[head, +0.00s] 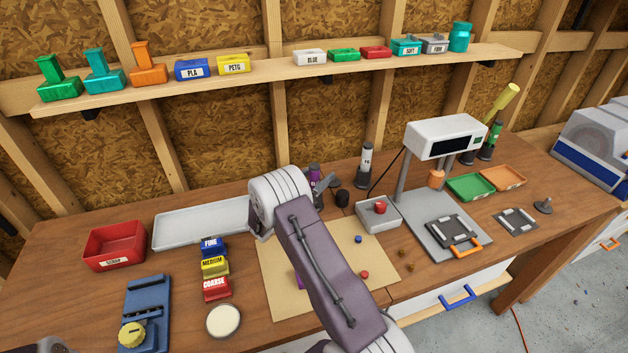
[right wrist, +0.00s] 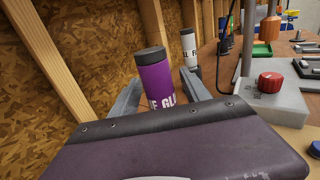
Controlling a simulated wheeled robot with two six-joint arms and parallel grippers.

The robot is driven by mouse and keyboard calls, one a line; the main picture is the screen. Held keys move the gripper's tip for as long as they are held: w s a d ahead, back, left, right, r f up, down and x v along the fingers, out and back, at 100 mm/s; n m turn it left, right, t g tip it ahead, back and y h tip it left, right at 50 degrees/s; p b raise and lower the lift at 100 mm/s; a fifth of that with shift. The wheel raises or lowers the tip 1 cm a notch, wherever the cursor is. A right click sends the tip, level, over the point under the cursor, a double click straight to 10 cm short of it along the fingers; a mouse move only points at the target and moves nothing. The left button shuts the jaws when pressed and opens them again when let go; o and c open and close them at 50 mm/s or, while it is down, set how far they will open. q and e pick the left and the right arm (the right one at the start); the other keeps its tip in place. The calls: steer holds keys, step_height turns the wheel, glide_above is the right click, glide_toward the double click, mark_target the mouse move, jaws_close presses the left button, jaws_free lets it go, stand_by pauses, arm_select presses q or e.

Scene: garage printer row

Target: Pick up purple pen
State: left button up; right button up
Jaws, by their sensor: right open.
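A purple cylinder with a black cap and white lettering, the purple pen (right wrist: 156,82), stands upright at the back of the bench; its top also shows in the head view (head: 314,172). My right gripper (right wrist: 158,80) is open, with one finger on each side of the purple cylinder in the right wrist view. I cannot tell whether the fingers touch it. In the head view the right gripper (head: 322,188) is mostly hidden behind my arm. My left gripper does not show.
A white cylinder (head: 365,162) stands right of the purple one. A grey block with a red knob (head: 379,207) is nearby. A tan mat (head: 272,255) lies under my forearm, and a sliver of something purple (head: 299,282) shows beside the arm. A white tray (head: 200,224) lies to the left.

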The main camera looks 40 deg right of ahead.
steer(key=shift+w+d+f, duration=0.1)
steer(key=shift+w+d, duration=0.05)
steer(key=shift+d, duration=0.45)
jaws_close()
stand_by(0.9)
